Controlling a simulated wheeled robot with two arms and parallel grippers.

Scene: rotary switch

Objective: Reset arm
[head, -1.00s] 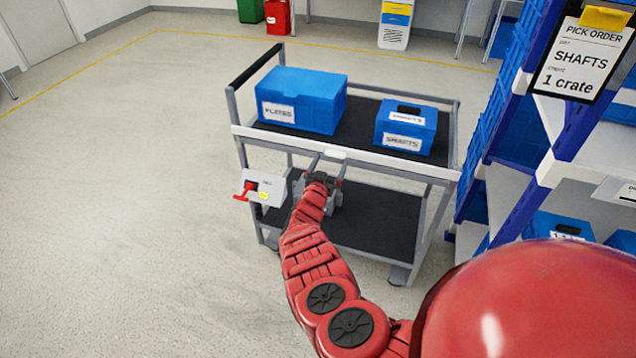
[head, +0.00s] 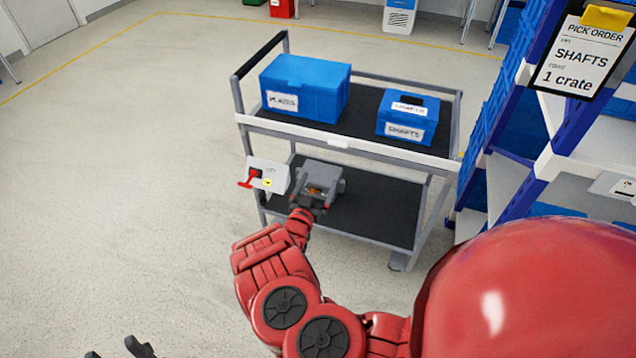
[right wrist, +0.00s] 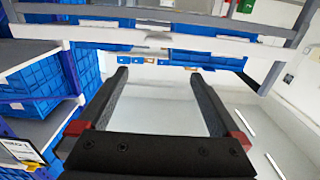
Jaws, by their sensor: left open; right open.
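The rotary switch is a pale box (head: 272,176) with a red handle (head: 250,179), at the left side of the cart. The handle sticks out to the lower left. My right gripper (right wrist: 159,75) is open and empty in the right wrist view, its two dark fingers spread apart. In the head view my red right arm reaches to the grey gripper body (head: 324,178), just right of the switch box and apart from the handle; its fingertips are hard to make out there. My left gripper (head: 118,350) shows only as dark fingertips at the bottom left edge, open.
The cart (head: 345,147) carries a large blue crate (head: 318,78) and a smaller blue crate (head: 425,105) on top. A blue-posted shelf rack (head: 545,180) with a pick order sign (head: 585,60) stands at right. The floor (head: 110,170) at left is clear.

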